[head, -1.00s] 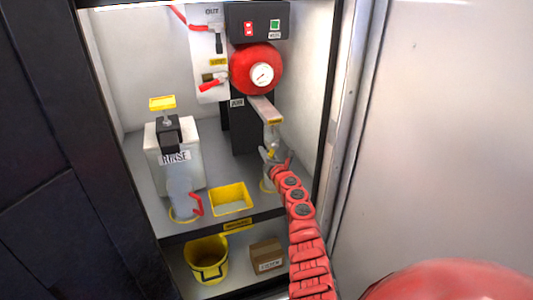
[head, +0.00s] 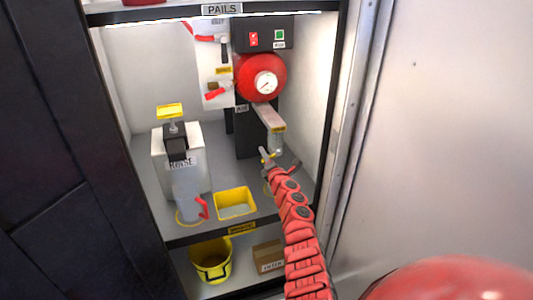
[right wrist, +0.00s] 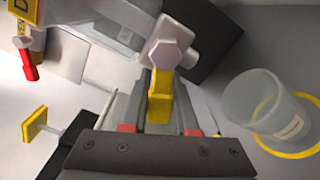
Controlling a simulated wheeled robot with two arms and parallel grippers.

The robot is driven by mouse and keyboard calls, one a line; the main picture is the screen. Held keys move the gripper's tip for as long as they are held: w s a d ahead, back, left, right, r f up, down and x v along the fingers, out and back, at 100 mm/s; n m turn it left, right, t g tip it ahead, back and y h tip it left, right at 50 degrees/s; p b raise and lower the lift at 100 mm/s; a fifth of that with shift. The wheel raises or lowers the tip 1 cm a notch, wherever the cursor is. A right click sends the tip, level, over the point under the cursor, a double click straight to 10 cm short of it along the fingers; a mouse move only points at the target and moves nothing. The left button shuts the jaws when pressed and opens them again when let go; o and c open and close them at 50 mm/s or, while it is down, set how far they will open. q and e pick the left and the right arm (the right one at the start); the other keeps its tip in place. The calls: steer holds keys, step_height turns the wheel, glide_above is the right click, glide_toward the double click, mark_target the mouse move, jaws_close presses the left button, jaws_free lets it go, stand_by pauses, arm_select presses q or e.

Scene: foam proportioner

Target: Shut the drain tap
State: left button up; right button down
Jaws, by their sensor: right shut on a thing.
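The drain tap's yellow lever (right wrist: 159,103) sits between the fingers of my right gripper (right wrist: 160,122) in the right wrist view. A pale hexagonal tap end (right wrist: 172,54) shows just beyond it. In the head view, my right gripper (head: 267,160) is at the yellow tap part, below the clear bowl (head: 276,143) under the grey bracket. The gripper is shut on the lever and hides much of it. The tap's exact angle is hard to tell. My left gripper is not in view.
A clear cup (right wrist: 262,100) stands at a yellow ring beside the tap. A yellow tray (head: 234,202) and a clear jug with red handle (head: 187,200) are to the left. The cabinet's right wall is close to my arm.

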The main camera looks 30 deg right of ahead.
steer(key=m+p, duration=0.1)
steer(key=r+m+p, duration=0.1)
steer(key=m, duration=0.1)
steer(key=r+m+p, duration=0.1)
steer(key=m, duration=0.1)
steer(key=shift+w+a, duration=0.1)
steer(key=shift+a, duration=0.15)
stand_by(0.5)
steer(key=c, duration=0.7)
jaws_free()
steer(key=p+v, duration=0.2)
steer(key=v, duration=1.5)
steer(key=shift+s+a, duration=0.15)
steer(key=shift+s, duration=0.05)
